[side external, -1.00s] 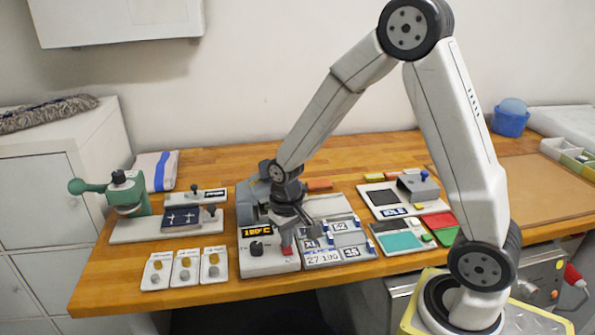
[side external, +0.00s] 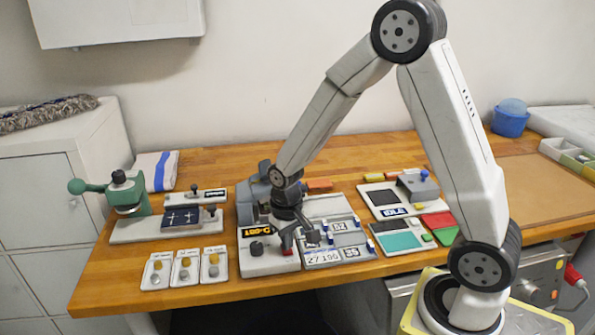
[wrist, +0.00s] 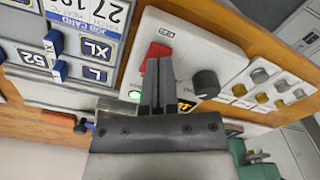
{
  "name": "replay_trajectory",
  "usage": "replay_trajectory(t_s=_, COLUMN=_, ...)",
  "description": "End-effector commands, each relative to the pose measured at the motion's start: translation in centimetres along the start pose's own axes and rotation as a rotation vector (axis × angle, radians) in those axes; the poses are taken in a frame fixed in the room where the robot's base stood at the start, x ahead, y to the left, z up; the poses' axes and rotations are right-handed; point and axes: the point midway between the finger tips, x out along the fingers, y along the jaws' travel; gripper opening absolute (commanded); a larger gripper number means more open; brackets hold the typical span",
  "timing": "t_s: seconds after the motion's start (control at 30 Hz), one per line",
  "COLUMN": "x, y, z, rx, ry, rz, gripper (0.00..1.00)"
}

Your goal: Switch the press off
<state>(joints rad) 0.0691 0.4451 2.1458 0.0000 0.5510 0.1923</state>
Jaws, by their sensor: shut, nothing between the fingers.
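The press (side external: 262,262) stands on the bench, its front panel carrying a red switch (side external: 289,251), a black knob (side external: 257,248) and a lit display (side external: 256,231). In the wrist view the red switch (wrist: 155,52) sits beside a glowing green lamp (wrist: 135,95). My gripper (side external: 287,244) is shut and empty, low over the panel at the switch. In the wrist view my fingertips (wrist: 159,62) overlap the switch's lower right part and hide some of it. I cannot tell whether they touch it. The fingers partly cover the display (wrist: 187,105).
A job board (side external: 342,257) with size tags and blue pegs lies right of the panel. Several small trays with knobs (side external: 184,270) lie to the left. A green hand press (side external: 127,196) stands at the back left. Bare bench shows at the front left.

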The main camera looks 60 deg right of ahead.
Motion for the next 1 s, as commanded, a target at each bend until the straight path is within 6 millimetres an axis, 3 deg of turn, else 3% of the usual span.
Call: replay_trajectory(t_s=1.0, x=1.1, y=0.0, z=0.0, rx=0.000, ry=0.000, rz=0.000, gripper=0.00)
